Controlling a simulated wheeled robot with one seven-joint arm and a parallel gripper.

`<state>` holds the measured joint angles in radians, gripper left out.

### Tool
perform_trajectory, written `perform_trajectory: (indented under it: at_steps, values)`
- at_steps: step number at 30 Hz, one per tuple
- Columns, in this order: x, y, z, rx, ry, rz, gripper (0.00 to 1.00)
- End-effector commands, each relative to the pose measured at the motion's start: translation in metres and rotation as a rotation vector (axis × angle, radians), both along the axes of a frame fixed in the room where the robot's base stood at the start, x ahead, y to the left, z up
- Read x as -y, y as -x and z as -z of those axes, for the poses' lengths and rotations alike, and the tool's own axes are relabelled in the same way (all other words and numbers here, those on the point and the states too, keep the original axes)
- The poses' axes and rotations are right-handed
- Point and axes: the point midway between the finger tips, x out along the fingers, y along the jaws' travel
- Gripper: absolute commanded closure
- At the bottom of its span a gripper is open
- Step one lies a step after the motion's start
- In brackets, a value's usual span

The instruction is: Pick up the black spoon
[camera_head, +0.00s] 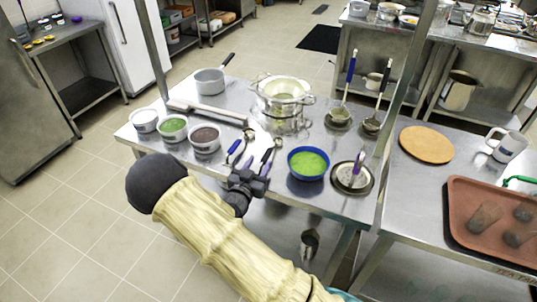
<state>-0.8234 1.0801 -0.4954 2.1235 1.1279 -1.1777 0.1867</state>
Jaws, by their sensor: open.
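A small spoon with a dark, black-looking handle (268,158) lies on the steel table in front of the strainer pot. A similar spoon with a blue handle (234,152) lies just left of it. My gripper (251,168) is open at the table's front edge, with its fingers pointing at the handle ends of these two spoons. The fingers partly cover the near ends of the handles. I cannot tell whether they touch either spoon.
White tubs (173,128) stand left of the spoons. A blue bowl of green food (308,163) and a round metal dish (352,180) stand right. The strainer pot (284,95) and a grey saucepan (210,82) are behind. Ladles (384,92) stand at back right.

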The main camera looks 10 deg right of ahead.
Motion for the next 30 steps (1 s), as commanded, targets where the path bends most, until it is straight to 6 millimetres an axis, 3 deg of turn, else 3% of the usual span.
perform_trajectory:
  at_steps: [12, 28, 30]
  values:
    - [0.033, -0.037, 0.001, 0.0, 0.0, 0.002, 0.56]
    - [0.033, -0.038, 0.002, 0.0, 0.0, 0.001, 0.56]
    - [0.033, -0.038, 0.002, 0.0, 0.0, 0.001, 0.68]
